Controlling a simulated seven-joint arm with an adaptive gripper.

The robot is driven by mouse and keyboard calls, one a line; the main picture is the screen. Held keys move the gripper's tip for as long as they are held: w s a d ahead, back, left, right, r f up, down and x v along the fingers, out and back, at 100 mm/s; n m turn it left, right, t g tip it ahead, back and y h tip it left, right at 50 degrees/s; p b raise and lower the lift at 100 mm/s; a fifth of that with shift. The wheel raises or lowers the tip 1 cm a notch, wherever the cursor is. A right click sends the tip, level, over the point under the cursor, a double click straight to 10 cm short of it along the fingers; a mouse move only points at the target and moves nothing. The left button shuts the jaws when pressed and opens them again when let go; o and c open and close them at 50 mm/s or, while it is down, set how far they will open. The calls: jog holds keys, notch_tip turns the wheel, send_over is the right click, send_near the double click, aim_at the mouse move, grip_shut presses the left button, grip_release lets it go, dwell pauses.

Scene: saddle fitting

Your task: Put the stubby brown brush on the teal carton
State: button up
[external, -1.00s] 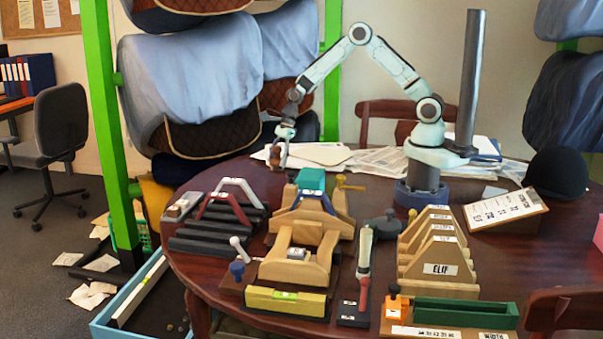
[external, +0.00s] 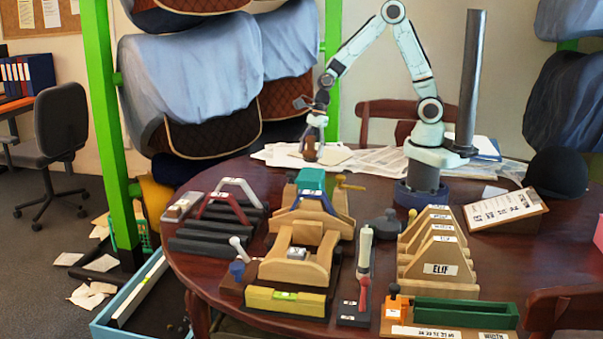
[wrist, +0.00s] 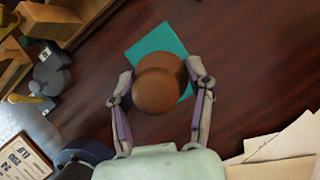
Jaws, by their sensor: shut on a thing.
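My gripper (external: 313,140) is shut on the stubby brown brush (external: 310,153) and holds it up above the far side of the table. In the wrist view the brush (wrist: 157,92) is a rounded brown shape in two lobes, between the fingers of my gripper (wrist: 160,78). The teal carton (external: 311,180) stands behind the blue-edged wooden stand. In the wrist view the carton (wrist: 157,42) is a flat teal square below the brush, which hides part of it. The brush looks apart from the carton; the height gap is hard to judge.
Wooden stands (external: 300,262) crowd the near side of the carton. A mustard-coloured tool (external: 350,186) lies just right of it. Papers (external: 385,163) cover the table's back. A tall dark post (external: 470,80) rises beside my base. Bare table shows right of the carton in the wrist view.

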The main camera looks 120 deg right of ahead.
jog(key=shift+f, duration=1.95)
jog(key=shift+f, duration=0.15)
jog(key=o, duration=1.2)
jog(key=shift+c, duration=0.2)
